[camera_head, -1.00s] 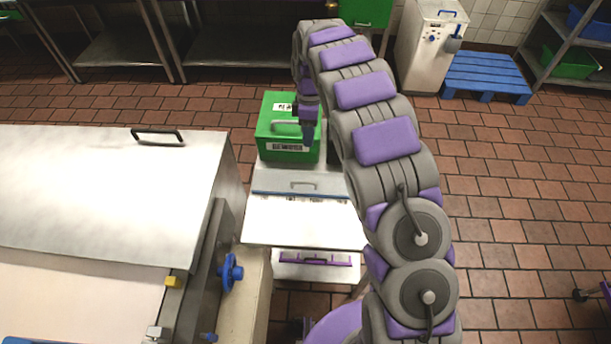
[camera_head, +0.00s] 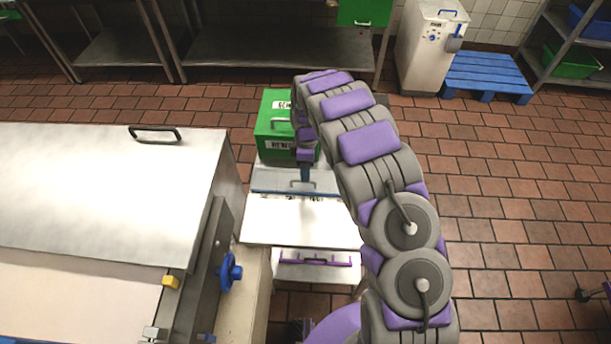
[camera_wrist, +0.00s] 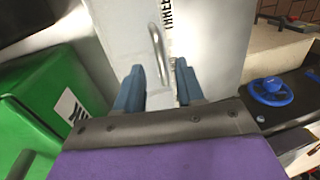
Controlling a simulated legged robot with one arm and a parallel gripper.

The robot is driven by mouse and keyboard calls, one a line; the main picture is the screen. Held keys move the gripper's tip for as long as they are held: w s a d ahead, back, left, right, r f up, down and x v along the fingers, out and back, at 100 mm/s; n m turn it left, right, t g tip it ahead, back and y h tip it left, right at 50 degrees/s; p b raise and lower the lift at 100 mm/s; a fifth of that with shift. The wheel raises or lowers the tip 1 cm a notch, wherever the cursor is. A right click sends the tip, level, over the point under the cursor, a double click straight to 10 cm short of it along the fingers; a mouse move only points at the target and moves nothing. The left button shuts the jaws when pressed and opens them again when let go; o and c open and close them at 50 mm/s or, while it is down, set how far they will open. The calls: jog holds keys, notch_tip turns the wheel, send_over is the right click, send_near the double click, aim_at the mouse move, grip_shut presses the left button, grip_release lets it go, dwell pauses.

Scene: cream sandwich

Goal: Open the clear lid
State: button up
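The clear lid (camera_head: 270,182) looks like a pale grey panel on top of the white unit, behind its bright white front part. A small bar handle (camera_head: 301,185) is on it; the handle also shows in the wrist view (camera_wrist: 156,45). My gripper (camera_head: 306,178) hangs just above the handle. In the wrist view, the two blue fingers of my gripper (camera_wrist: 159,68) are apart, with the handle between and just beyond their tips. Nothing is held. I cannot tell whether a finger touches the handle. The lid looks shut.
A green box (camera_head: 272,128) with labels stands right behind the lid. A steel machine (camera_head: 90,200) with a blue knob (camera_head: 230,271) stands close on the left. A purple-handled drawer (camera_head: 315,262) is below the unit.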

jog(key=shift+s+f, duration=0.15)
jog(key=shift+f, duration=0.55)
jog(key=shift+s+f, duration=0.1)
jog(key=shift+f, duration=0.6)
grip_shut()
jog(key=shift+r, duration=0.1)
